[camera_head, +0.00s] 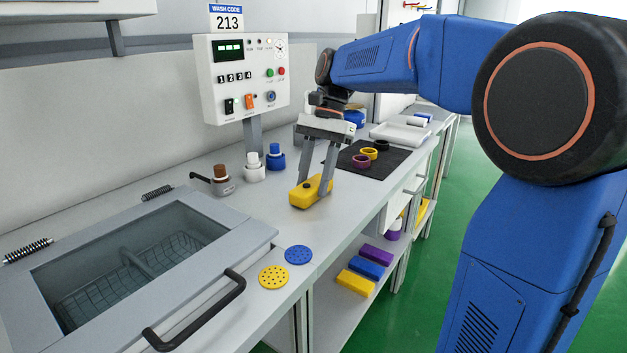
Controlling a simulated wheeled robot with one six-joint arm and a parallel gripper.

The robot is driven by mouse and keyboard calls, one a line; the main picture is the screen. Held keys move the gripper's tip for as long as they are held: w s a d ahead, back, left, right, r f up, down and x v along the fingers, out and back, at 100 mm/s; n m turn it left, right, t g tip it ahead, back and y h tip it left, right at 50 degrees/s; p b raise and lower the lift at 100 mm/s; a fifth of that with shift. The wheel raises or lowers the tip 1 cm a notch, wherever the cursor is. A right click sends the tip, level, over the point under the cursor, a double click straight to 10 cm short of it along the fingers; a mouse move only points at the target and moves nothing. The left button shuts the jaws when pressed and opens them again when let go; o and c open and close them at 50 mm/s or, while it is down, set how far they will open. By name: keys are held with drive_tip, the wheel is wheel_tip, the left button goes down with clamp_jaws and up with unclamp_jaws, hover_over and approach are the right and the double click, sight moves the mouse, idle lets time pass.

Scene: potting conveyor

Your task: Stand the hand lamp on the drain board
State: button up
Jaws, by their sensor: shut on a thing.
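A yellow block-shaped thing with a dark spot on its top, which looks like the hand lamp (306,196), is at the counter's front middle. My gripper (316,184) points down with its two grey fingers shut on it. It lies low and lengthwise; I cannot tell whether it touches the counter or is just above it. A shallow white tray (388,132) farther back on the counter may be the drain board; a white roll lies at its far side. A dark mat (345,162) lies between, with several coloured rings on it.
A lidded wash basin (253,236) with a black handle fills the near left. Blue (298,255) and yellow (273,277) perforated discs lie near the counter edge. Several bottles (254,170) stand below the control panel (240,80). Coloured blocks (367,269) lie on the lower shelf.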

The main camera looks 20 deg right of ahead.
drive_tip(key=shift+f, duration=0.15)
drive_tip(key=o, duration=1.1)
drive_tip(key=v, duration=1.2)
drive_tip(key=shift+r, duration=0.2)
drive_tip(key=shift+s+a, duration=0.1)
drive_tip(key=shift+s, duration=0.05)
